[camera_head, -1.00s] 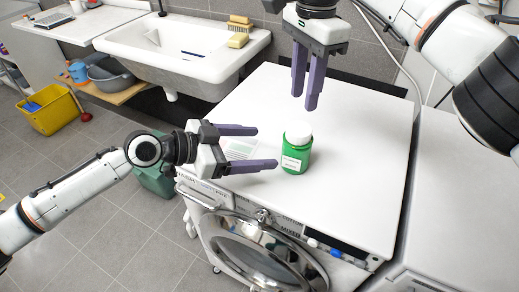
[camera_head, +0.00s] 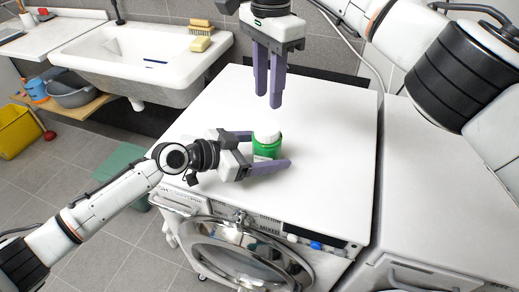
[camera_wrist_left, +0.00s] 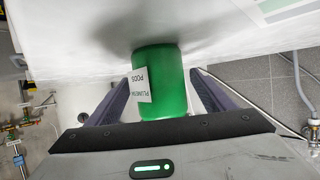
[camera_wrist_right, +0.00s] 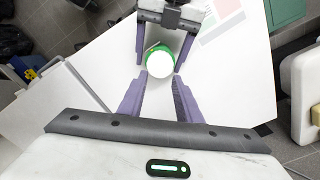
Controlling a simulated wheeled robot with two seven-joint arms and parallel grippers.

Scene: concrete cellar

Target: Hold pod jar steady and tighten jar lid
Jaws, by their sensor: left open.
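The pod jar (camera_head: 264,149) is green with a white lid (camera_head: 266,134) and stands upright on the white top of the washing machine (camera_head: 330,150). My left gripper (camera_head: 270,149) is open, with one finger on each side of the jar. In the left wrist view the jar (camera_wrist_left: 172,95) stands between the fingers with gaps at both sides, and part of its label shows. My right gripper (camera_head: 269,101) points down just above the lid, open and empty. In the right wrist view the white lid (camera_wrist_right: 160,65) lies between and beyond its spread fingertips (camera_wrist_right: 162,76).
A white sink (camera_head: 140,60) with a brush (camera_head: 201,27) and a sponge (camera_head: 200,44) on its rim is at the back left. A yellow bucket (camera_head: 18,130) stands on the floor. The machine top right of the jar is clear, and a second white surface (camera_head: 440,190) adjoins it.

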